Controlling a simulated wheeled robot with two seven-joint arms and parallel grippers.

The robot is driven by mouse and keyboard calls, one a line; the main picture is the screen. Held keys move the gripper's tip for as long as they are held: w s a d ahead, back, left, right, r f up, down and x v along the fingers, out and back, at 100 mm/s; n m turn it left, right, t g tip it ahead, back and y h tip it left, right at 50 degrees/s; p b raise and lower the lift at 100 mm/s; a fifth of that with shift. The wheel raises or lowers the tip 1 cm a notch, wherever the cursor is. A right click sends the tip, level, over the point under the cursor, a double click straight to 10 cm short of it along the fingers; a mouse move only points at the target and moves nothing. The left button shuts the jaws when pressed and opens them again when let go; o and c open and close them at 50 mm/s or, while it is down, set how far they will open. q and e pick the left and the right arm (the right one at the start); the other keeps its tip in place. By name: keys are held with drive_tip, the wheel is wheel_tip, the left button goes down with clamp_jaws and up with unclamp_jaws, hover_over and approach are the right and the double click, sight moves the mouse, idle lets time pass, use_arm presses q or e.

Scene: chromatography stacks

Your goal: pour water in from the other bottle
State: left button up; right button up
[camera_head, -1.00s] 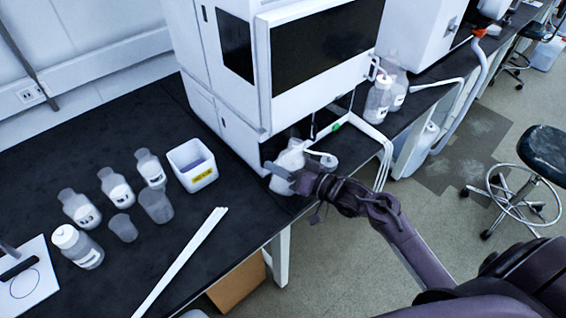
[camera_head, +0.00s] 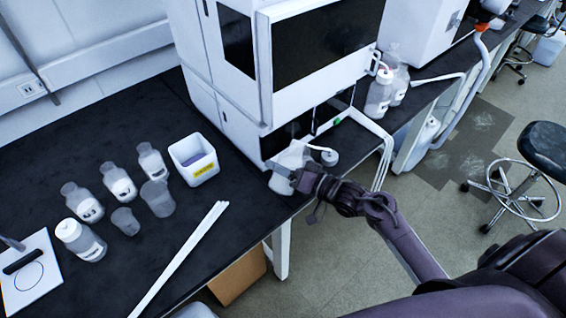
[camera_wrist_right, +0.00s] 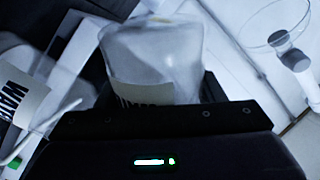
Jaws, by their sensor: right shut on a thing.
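My right gripper (camera_head: 292,177) is shut on a translucent bottle (camera_head: 286,158) at the bench's front edge, before the lower opening of the white instrument. The held bottle also fills the upper middle of the right wrist view (camera_wrist_right: 155,60), with a partly hidden label. Its mouth and water level are not clear. A second labelled container (camera_wrist_right: 18,98), its lettering cut off, shows at the left of the wrist view. A white cap with a tube (camera_head: 329,157) is just right of the held bottle in the head view. My left gripper is out of view.
The white instrument stack (camera_head: 235,100) stands behind. Several clear bottles (camera_head: 118,184), a white-capped bottle (camera_head: 80,240), beakers (camera_head: 157,198) and a yellow-labelled white tub (camera_head: 194,158) stand left. White rods (camera_head: 180,258) lie in front. More bottles (camera_head: 379,95) stand right of the stack.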

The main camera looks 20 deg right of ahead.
drive_tip(key=shift+r, duration=0.1)
idle(0.3)
drive_tip(key=shift+m+p, duration=0.3)
drive_tip(key=shift+p, duration=0.15)
drive_tip(key=shift+m, duration=0.3)
drive_tip(key=shift+f, duration=0.2)
drive_tip(key=shift+a+p, duration=0.1)
drive_tip(key=shift+p, duration=0.2)
drive_tip(key=shift+s+r+m+p, duration=0.1)
drive_tip(key=shift+r+m+p, duration=0.05)
drive_tip(key=shift+m+p, duration=0.35)
